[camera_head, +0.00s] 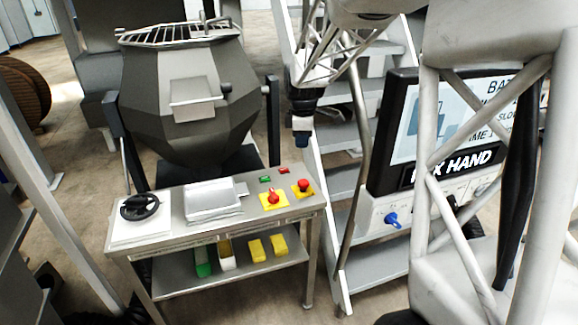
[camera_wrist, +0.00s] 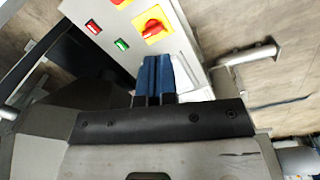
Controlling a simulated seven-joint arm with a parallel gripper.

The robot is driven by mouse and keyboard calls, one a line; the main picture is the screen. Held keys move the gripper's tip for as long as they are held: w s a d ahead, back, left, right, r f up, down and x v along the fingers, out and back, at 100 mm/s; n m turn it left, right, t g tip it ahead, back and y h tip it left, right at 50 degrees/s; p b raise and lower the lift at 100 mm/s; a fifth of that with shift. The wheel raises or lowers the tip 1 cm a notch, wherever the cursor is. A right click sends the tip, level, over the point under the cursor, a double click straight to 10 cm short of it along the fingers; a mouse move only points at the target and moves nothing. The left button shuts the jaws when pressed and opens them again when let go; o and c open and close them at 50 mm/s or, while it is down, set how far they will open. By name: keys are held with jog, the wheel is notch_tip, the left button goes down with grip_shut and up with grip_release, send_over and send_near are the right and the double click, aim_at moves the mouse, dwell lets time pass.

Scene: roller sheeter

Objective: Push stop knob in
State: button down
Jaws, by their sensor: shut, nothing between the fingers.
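A red mushroom-shaped knob, which looks like the stop knob (camera_head: 303,185), stands on a yellow plate at the right end of the metal table. In the wrist view, a red and yellow control (camera_wrist: 120,3) is cut off by the top edge. A red rotary switch (camera_head: 272,196) on a yellow plate sits left of the knob, and also shows in the wrist view (camera_wrist: 153,26). My gripper (camera_head: 301,140) hangs above and behind the table's right back corner, apart from the controls. Its blue fingers (camera_wrist: 156,77) are shut and empty.
A green button (camera_head: 265,179) and a red button (camera_head: 284,170) lie behind the knobs. A large grey drum (camera_head: 182,95) stands behind; a screen panel (camera_head: 440,130) stands to the right.

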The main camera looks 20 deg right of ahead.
aim_at(304, 182)
jog(key=w+d+f+n, duration=0.4)
jog(key=w+f, duration=0.3)
jog(key=w, duration=0.2)
jog(key=shift+w+d+f+g, duration=0.25)
jog(key=shift+d+f+g, duration=0.05)
jog(key=shift+d, duration=0.35)
jog(key=shift+f, duration=0.1)
notch_tip(304, 182, down, 14)
jog(key=shift+r, duration=0.1)
dwell(0.4)
